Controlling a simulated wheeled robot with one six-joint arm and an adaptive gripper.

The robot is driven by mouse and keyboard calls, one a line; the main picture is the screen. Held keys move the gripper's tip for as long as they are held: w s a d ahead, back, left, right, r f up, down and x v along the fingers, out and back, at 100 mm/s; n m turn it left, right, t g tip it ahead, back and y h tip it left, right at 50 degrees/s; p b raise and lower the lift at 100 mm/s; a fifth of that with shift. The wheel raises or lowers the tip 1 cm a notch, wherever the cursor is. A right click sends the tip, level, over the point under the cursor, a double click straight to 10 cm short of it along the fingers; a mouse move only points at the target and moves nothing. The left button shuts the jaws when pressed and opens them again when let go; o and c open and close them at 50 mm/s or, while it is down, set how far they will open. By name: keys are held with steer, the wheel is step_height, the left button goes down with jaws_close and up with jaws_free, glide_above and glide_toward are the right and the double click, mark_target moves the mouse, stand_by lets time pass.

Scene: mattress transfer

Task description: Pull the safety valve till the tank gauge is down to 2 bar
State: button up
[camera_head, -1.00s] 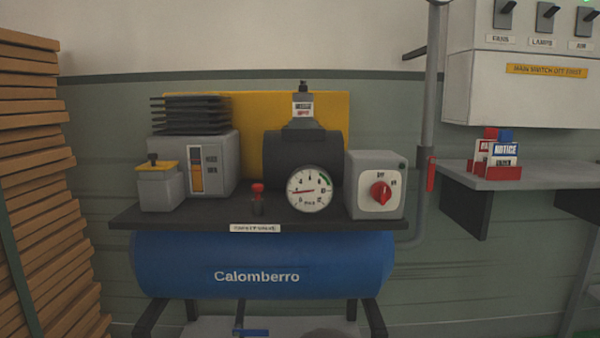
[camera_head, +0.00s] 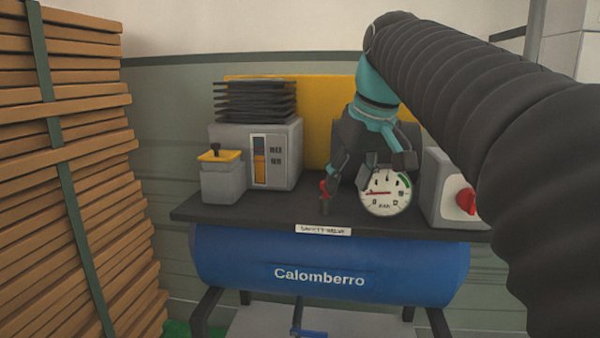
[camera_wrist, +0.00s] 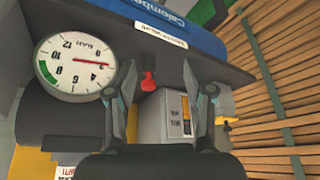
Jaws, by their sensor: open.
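The safety valve is a small red-topped knob on a dark stem (camera_head: 325,188), standing at the front of the black compressor shelf. My gripper (camera_head: 346,178) is above the shelf, fingers spread and empty. In the wrist view, which is upside down, the valve (camera_wrist: 148,82) shows between the two fingers (camera_wrist: 160,78), nearer the left one. I cannot tell whether a finger touches it. The round white tank gauge (camera_head: 386,191) stands right of the valve, partly covered by my gripper; its red needle points left.
The blue tank (camera_head: 330,262) lies under the shelf (camera_head: 270,222). A grey box with a red rotary switch (camera_head: 466,201) is right of the gauge. A grey unit with a level window (camera_head: 283,150) stands behind left. Stacked wooden planks (camera_head: 90,180) fill the left side.

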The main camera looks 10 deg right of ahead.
steer(key=w+d+r+n+p, duration=0.1)
steer(key=w+d+r+n, duration=0.15)
steer(key=w+r, duration=0.55)
steer(key=shift+g+y, duration=0.3)
steer(key=b+x, duration=0.1)
steer(key=x, duration=0.3)
steer(key=b+x, duration=0.1)
steer(key=x, duration=0.3)
steer(key=b+x, duration=0.1)
steer(key=x, duration=0.3)
steer(key=shift+s+a+f+b, duration=0.1)
steer(key=shift+a+f+b, duration=0.25)
steer(key=shift+a+b, duration=0.1)
jaws_close()
